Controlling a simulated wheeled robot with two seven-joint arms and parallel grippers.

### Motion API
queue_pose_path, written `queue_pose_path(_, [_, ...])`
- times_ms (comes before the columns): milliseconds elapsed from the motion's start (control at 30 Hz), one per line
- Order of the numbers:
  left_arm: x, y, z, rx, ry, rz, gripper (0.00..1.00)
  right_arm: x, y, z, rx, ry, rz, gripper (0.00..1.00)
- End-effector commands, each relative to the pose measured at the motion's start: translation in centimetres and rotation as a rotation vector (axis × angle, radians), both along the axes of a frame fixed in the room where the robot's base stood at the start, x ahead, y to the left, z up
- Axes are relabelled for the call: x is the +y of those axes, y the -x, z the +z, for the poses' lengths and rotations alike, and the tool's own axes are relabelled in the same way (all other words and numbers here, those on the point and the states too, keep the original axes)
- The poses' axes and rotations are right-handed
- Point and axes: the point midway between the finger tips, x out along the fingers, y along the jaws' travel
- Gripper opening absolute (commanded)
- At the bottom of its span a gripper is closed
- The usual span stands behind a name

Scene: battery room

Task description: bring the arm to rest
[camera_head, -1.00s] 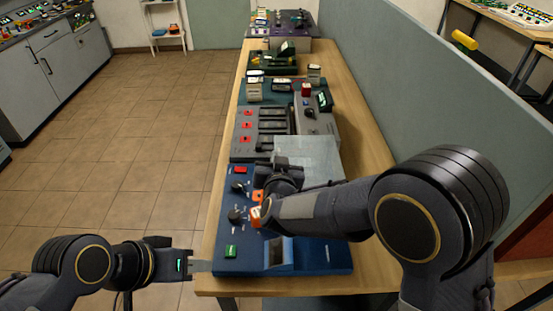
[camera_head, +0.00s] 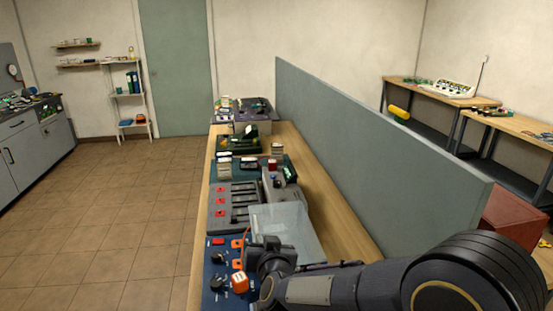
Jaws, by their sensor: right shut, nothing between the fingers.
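My right arm comes in from the lower right. Its dark gripper (camera_head: 268,254) is shut and empty, over the right part of the blue panel (camera_head: 210,298) at the near end of the bench. The arm hides much of that panel's right side. A pale see-through plate (camera_head: 285,225) lies just beyond the gripper; I cannot tell whether they touch. An orange and white piece (camera_head: 240,282) shows just left of the wrist, beside a black knob (camera_head: 217,284). My left gripper is out of the picture.
A grey unit (camera_head: 232,203) with red switches and more devices line the wooden bench (camera_head: 325,205) behind the panel. A grey-green partition (camera_head: 370,140) runs along the bench's right side. The tiled floor (camera_head: 130,220) to the left is clear.

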Motion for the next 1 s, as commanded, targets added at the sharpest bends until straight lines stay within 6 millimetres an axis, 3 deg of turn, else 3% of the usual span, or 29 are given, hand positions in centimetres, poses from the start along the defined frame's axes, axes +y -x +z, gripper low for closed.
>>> queue_pose_path(133, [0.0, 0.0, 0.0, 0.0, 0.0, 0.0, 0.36, -6.4, 1.8, 2.6, 0.133, -0.102, 0.037, 0.0])
queue_pose_path(267, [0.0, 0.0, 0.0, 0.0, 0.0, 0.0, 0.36, -12.1, 6.0, 3.9, 0.264, -0.164, 0.087, 0.0])
queue_pose_path(367, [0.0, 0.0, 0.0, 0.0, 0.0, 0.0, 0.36, -15.9, 10.5, 4.2, 0.36, -0.185, 0.114, 0.0])
queue_pose_path(500, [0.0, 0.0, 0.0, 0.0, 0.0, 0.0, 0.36, -20.6, 17.9, 3.3, 0.493, -0.174, 0.119, 0.0])
queue_pose_path(600, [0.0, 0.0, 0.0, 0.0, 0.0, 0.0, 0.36, -23.0, 23.1, 1.9, 0.59, -0.147, 0.095, 0.0])
queue_pose_path(733, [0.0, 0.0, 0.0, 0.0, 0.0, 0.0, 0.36, -25.0, 28.5, -0.2, 0.7, -0.111, 0.045, 0.0])
queue_pose_path(867, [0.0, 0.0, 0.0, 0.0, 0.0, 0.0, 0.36, -25.8, 31.7, -1.6, 0.77, -0.088, 0.007, 0.0])
queue_pose_path(1000, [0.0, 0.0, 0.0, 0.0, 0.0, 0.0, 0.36, -26.1, 32.5, -2.0, 0.792, -0.081, -0.005, 0.0])
